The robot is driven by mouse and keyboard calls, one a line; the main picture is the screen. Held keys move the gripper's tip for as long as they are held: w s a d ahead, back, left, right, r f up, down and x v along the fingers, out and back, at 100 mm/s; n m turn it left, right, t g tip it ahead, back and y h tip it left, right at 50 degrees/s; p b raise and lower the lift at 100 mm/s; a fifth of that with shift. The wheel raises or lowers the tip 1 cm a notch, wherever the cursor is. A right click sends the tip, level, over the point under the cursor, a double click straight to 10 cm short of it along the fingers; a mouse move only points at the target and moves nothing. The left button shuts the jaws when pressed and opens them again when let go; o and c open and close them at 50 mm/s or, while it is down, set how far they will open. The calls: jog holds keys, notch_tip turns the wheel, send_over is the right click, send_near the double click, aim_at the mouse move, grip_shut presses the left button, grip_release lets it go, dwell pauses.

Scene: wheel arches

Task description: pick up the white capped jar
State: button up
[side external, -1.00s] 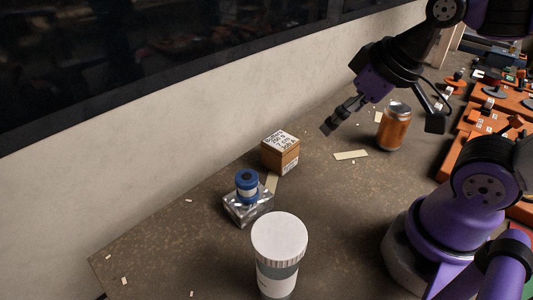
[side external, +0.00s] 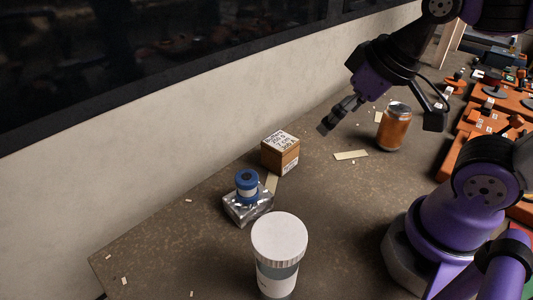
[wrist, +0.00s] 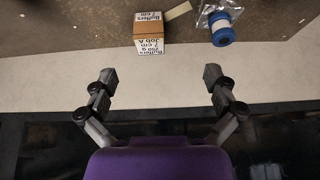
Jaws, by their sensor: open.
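The white capped jar (side external: 278,258) stands upright on the near part of the table in the side view. It has a wide white ridged lid and a grey band round its body. It does not show in the wrist view. My gripper (side external: 325,129) is in the air beyond the small box, well up the picture and to the right of the jar. In the wrist view my gripper (wrist: 160,80) has its two fingers spread wide with nothing between them.
A cardboard box (side external: 281,153) and a blue-capped item on a clear bag (side external: 247,203) stand between gripper and jar. An orange can (side external: 394,127) is at the right. A wall (side external: 150,175) borders the table. Orange parts (side external: 480,130) crowd the right edge.

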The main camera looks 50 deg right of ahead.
jog(key=a+r+n+g+y, duration=0.1)
jog(key=a+g, duration=0.2)
jog(key=a, duration=0.7)
jog(key=n+g+h, duration=0.1)
jog(key=g, duration=0.1)
send_over(278, 232)
jog(key=d, duration=0.1)
jog(key=shift+w+d+r, duration=0.1)
jog(key=shift+w+r, duration=0.15)
jog(key=shift+w, duration=0.2)
jog(key=shift+s+a+f, duration=0.45)
jog(key=shift+a+f, duration=0.15)
notch_tip(278, 232, down, 4)
jog(key=shift+r, duration=0.2)
jog(key=shift+s+f, duration=0.15)
jog(key=shift+f, duration=2.65)
jog(key=c, duration=1.2)
